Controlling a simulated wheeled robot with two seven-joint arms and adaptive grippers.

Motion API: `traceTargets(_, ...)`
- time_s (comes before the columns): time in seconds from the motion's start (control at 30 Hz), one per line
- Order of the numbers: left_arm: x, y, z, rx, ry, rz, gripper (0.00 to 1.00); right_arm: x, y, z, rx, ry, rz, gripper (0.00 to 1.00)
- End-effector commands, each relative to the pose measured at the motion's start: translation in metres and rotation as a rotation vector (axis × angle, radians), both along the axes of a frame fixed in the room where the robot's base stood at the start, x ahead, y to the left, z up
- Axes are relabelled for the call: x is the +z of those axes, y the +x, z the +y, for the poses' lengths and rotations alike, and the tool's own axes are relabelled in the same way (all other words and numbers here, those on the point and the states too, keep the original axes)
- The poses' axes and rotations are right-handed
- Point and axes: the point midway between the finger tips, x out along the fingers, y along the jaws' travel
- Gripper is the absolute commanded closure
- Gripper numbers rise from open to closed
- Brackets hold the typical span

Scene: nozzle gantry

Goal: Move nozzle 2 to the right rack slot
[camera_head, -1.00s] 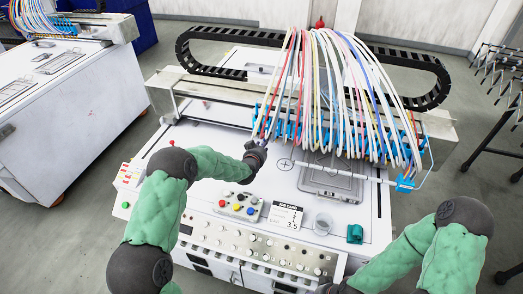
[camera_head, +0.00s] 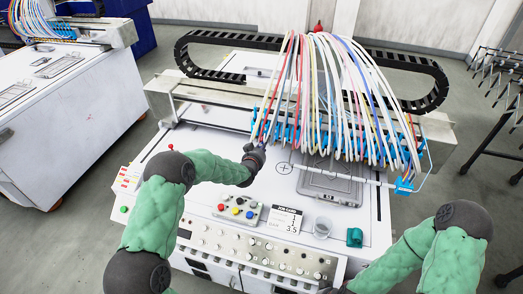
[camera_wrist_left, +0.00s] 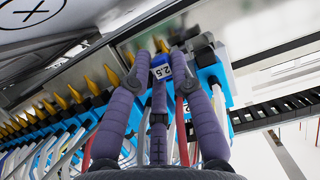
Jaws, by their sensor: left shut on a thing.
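My left gripper (camera_head: 258,150) is at the left end of the nozzle row, under the hose bundle. In the left wrist view its padded fingers (camera_wrist_left: 163,95) are closed around a blue nozzle holder (camera_wrist_left: 161,70) with a white label reading 2.5. A blue row of nozzles (camera_wrist_left: 85,120) with brass tips runs along the gantry to the left in that view; the row also shows in the head view (camera_head: 345,145). Nozzle numbers and the right rack slot cannot be made out. My right arm enters at lower right; its gripper is below the picture's edge.
Coloured hoses (camera_head: 335,90) hang over the gantry. A black cable chain (camera_head: 215,70) curves behind. A grey plate (camera_head: 325,183), button box (camera_head: 237,208), job card (camera_head: 284,218), clear cup (camera_head: 323,228) and teal block (camera_head: 355,237) are on the white machine top.

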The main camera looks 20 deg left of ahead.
Motion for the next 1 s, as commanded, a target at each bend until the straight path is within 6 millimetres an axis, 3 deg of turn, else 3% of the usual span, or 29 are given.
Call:
traceTargets(0.37, 0.000, -0.003, 0.000, -0.001, 0.001, 0.001, 1.00, 0.000, 0.000, 0.000, 0.000, 0.000, 0.000, 0.54)
traceTargets(1.0, 0.000, -0.025, 0.001, -0.001, 0.001, 0.001, 1.00, 0.001, 0.000, 0.000, 0.000, 0.000, 0.000, 0.54)
